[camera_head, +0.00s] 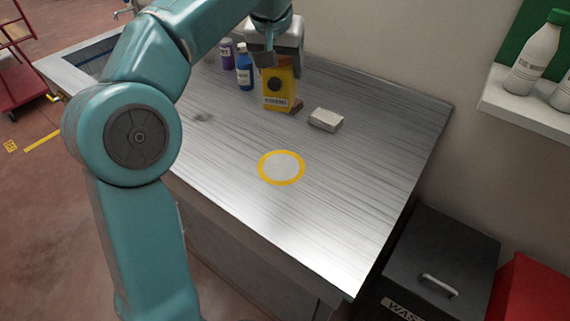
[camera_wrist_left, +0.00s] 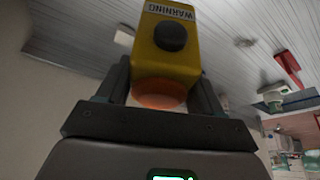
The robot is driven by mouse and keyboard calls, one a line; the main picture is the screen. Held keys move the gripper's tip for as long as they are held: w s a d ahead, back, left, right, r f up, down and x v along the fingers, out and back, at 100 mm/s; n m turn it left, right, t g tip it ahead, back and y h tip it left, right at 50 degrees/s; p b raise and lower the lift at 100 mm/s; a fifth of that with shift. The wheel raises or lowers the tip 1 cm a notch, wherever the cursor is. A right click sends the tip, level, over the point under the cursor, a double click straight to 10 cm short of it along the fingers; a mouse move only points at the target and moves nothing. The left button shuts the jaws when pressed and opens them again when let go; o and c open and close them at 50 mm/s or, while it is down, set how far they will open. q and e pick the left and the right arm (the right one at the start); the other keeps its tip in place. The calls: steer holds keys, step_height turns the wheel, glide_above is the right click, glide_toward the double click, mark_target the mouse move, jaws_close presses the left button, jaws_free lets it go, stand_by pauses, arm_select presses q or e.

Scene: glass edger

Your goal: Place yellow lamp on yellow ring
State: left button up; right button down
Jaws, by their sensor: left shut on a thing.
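The yellow lamp (camera_head: 280,88), a yellow box with a dark knob and a label, is at the back of the metal worktop. In the left wrist view the lamp (camera_wrist_left: 168,52) sits between the two fingers, with an orange round part at its near end. My left gripper (camera_head: 272,55) is shut on the lamp from above. I cannot tell whether the lamp touches the worktop. The yellow ring (camera_head: 281,151) lies flat on the worktop, nearer than the lamp, and is empty. My right gripper is not in view.
A blue bottle (camera_head: 245,70) and a purple-labelled bottle (camera_head: 227,54) stand left of the lamp. A pale block (camera_head: 326,120) lies right of it. The worktop (camera_head: 330,220) around the ring is clear. A dark waste bin (camera_head: 440,260) stands at right, below a shelf (camera_head: 530,112) with white bottles.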

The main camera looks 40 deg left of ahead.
arm_select(q)
steer(key=shift+w+f, duration=0.15)
steer(key=shift+f, duration=0.1)
step_height(320, 180, down, 20)
steer(key=b, duration=0.4)
steer(key=shift+w+a+r+b, duration=0.1)
steer(key=shift+b, duration=0.2)
steer(key=shift+r, duration=0.1)
steer(key=o, duration=1.3)
steer(key=shift+f, duration=0.2)
steer(key=shift+c, duration=0.2)
